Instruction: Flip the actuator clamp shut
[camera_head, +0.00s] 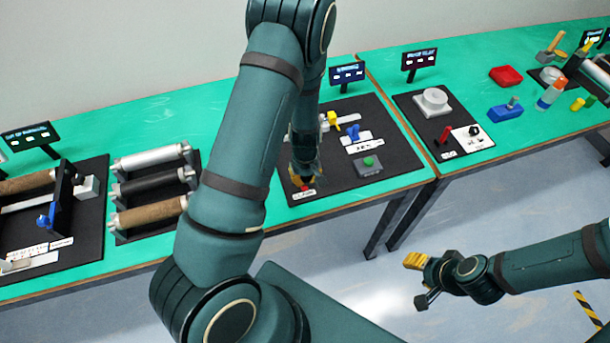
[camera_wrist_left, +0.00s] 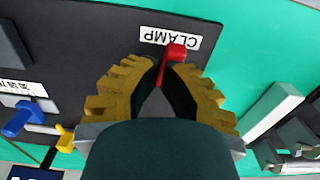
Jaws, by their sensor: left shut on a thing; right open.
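The actuator clamp is a small red lever beside a white label reading CLAMP. In the left wrist view the red lever (camera_wrist_left: 174,56) stands between the tips of my left gripper (camera_wrist_left: 168,72), whose yellow ridged fingers close in on it from both sides. In the head view my left gripper (camera_head: 304,182) is low over the near left corner of the black board (camera_head: 400,168), at the CLAMP label (camera_head: 301,194). The clamp's base is mostly hidden by the fingers. My right gripper (camera_head: 416,268) is open and empty, off the table's front edge above the floor.
The same board carries a blue lever (camera_head: 353,131), a yellow lever (camera_head: 334,119) and a green button (camera_head: 368,161). A roller unit (camera_head: 151,189) stands to the left. Another black board (camera_head: 400,98) with a grey disc and red handle lies to the right.

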